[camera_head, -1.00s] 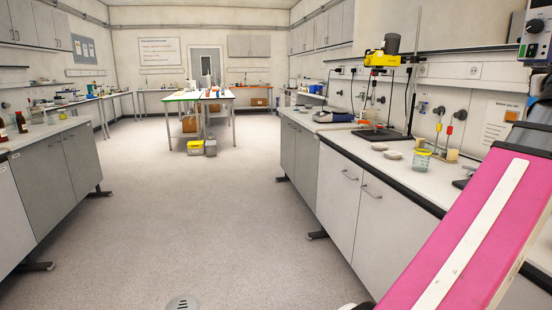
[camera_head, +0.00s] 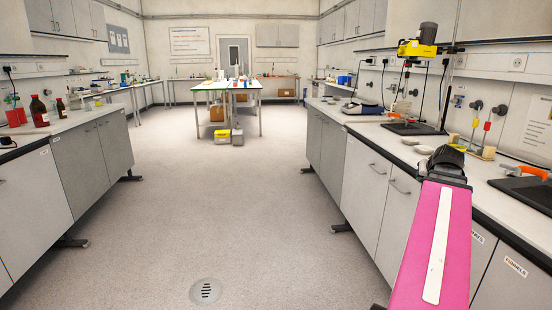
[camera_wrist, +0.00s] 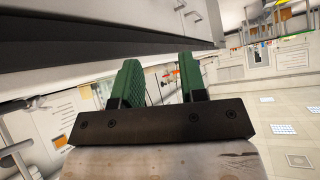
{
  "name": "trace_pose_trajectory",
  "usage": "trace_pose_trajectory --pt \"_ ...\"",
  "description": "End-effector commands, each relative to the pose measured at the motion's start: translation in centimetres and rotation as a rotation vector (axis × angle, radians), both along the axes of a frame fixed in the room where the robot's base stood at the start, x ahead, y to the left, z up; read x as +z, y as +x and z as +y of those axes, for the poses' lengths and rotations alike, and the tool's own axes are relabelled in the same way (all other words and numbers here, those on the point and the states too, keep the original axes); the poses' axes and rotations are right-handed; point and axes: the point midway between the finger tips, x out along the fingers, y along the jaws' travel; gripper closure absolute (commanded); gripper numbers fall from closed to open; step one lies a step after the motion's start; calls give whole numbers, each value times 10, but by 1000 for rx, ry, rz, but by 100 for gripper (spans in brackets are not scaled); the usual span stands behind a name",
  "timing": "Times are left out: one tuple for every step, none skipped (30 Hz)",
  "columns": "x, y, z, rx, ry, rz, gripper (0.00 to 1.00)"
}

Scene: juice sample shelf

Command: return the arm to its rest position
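My pink arm link with a white strip rises at the lower right of the head view, its dark joint in front of the right bench. My gripper (camera_wrist: 158,78) shows in the wrist view. Its two green fingers stand apart with nothing between them, so it is open and empty. The wrist view is tilted, with a dark edge and a grey surface above the fingers. I cannot tell how far they are from the fingers. In the head view the fingers are hidden or too small to make out.
The right bench (camera_head: 352,160) runs close beside my arm, with a yellow-headed stirrer (camera_head: 418,48) on a stand and small dishes. The left bench (camera_head: 88,130) holds brown bottles (camera_head: 38,111). A central table (camera_head: 228,88) stands far back. The floor (camera_head: 215,200) between is clear.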

Motion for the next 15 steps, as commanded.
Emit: trace_pose_trajectory --pt "-21 8 21 25 18 36 61" --pt "-31 12 31 36 28 56 61" --pt "-46 16 46 53 40 85 61" --pt "-57 19 57 63 48 105 61" --pt "-67 22 68 75 57 126 61" --pt "-82 25 83 90 67 156 61" --pt "-92 26 94 101 74 178 61" --pt "-103 28 106 112 81 199 61" --pt "-116 29 121 126 88 229 61" --pt "-127 30 132 138 94 251 61" --pt "-137 30 143 149 99 274 61" --pt "-150 30 158 162 104 305 61" --pt "-160 29 170 173 108 326 61" --pt "-170 28 181 183 112 350 61" --pt "-183 26 196 197 114 381 61"
